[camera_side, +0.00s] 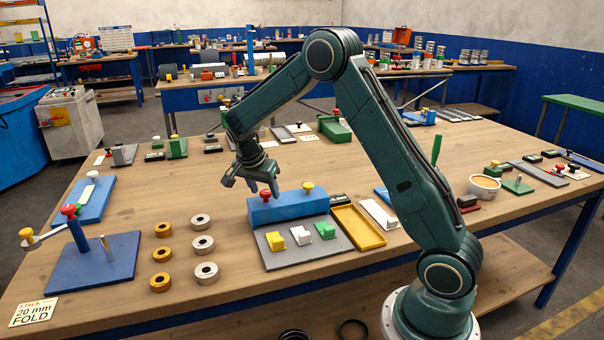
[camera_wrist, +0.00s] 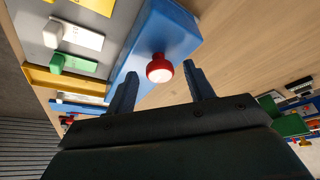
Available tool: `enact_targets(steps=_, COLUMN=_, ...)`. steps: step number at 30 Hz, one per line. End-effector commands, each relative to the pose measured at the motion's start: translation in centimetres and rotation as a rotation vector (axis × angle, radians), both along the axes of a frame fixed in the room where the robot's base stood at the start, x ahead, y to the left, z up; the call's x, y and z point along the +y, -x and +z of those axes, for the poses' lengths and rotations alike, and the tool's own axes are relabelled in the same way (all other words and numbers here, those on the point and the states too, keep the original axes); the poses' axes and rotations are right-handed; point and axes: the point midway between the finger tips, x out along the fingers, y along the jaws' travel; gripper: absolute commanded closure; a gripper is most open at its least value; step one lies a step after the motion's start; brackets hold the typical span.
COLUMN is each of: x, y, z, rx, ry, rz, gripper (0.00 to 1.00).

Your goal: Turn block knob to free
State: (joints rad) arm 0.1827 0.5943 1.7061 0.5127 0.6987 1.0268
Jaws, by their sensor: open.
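A long blue block (camera_side: 288,206) stands at the back of a grey plate (camera_side: 278,246). A red knob (camera_side: 265,192) is near its left end and a yellow knob (camera_side: 307,187) is toward its right. My gripper (camera_side: 263,188) is open, pointing down at the red knob's end of the block. In the wrist view the red knob (camera_wrist: 160,68), with a pale face, shows in the gap between my two fingers (camera_wrist: 160,76). No contact is visible. The yellow knob is not seen in the wrist view. The knob's turned position cannot be told.
Yellow, white and green small pieces sit on the grey plate. A yellow tray (camera_side: 357,228) lies to its right. Several brass and steel rings (camera_side: 203,245) stand at left, beside a blue fixture (camera_side: 92,262) with a red-topped post. Bare wood lies between the rings and the block.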

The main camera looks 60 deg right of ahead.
Motion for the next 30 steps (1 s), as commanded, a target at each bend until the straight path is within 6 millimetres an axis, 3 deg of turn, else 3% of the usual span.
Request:
enact_targets(steps=8, x=-0.06, y=0.00, z=-0.13, rx=0.000, ry=0.000, rz=0.000, gripper=0.47)
enact_targets(steps=15, x=-0.05, y=0.00, z=-0.10, rx=0.000, ry=0.000, rz=0.000, gripper=0.91)
enact_targets(steps=30, x=-0.10, y=0.10, z=0.00, rx=-0.002, ry=0.001, rz=0.077, gripper=0.92)
